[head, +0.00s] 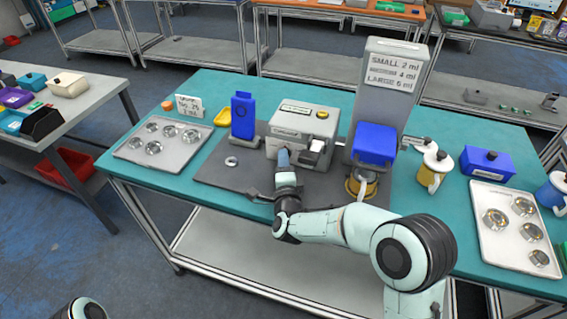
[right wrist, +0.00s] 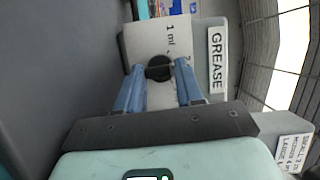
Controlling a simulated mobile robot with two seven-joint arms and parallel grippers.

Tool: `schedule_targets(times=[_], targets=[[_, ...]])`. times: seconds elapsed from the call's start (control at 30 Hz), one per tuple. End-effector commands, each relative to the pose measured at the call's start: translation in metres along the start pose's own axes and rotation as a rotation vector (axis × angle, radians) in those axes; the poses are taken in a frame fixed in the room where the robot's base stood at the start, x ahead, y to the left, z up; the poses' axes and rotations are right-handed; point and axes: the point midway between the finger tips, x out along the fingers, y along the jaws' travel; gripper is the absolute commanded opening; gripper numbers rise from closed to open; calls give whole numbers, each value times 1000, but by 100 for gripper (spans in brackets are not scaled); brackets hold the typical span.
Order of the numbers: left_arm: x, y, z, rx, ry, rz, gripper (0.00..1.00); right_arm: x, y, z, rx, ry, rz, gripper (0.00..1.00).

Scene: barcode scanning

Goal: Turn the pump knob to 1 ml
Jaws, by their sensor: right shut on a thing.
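The grey pump box (head: 309,124) stands on a dark mat in the middle of the teal table. In the right wrist view its light dial face (right wrist: 150,40) carries "1 ml" and, partly covered, a "2"; a "GREASE" label (right wrist: 216,59) is beside it. The round black pump knob (right wrist: 160,68) sits between the blue fingers of my right gripper (right wrist: 160,72), which is shut on it. I cannot tell which mark the knob points to. My left gripper is out of view.
A tall grey dispenser (head: 392,75) with a blue block (head: 375,143) stands right of the pump. A blue stand (head: 243,117) is on the left. Metal trays (head: 125,150) with round tins lie at both sides. A small ring (head: 231,161) lies on the mat.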

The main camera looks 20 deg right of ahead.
Motion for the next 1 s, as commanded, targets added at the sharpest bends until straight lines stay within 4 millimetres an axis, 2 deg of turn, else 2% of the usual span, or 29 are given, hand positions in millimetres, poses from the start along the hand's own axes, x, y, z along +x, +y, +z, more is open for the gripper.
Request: schedule_targets(times=[0.37,1.0], targets=[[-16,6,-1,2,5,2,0,0,-6,1,-244,0,100,6],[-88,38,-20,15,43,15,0,3,-13,4,-767,1,314,6]])
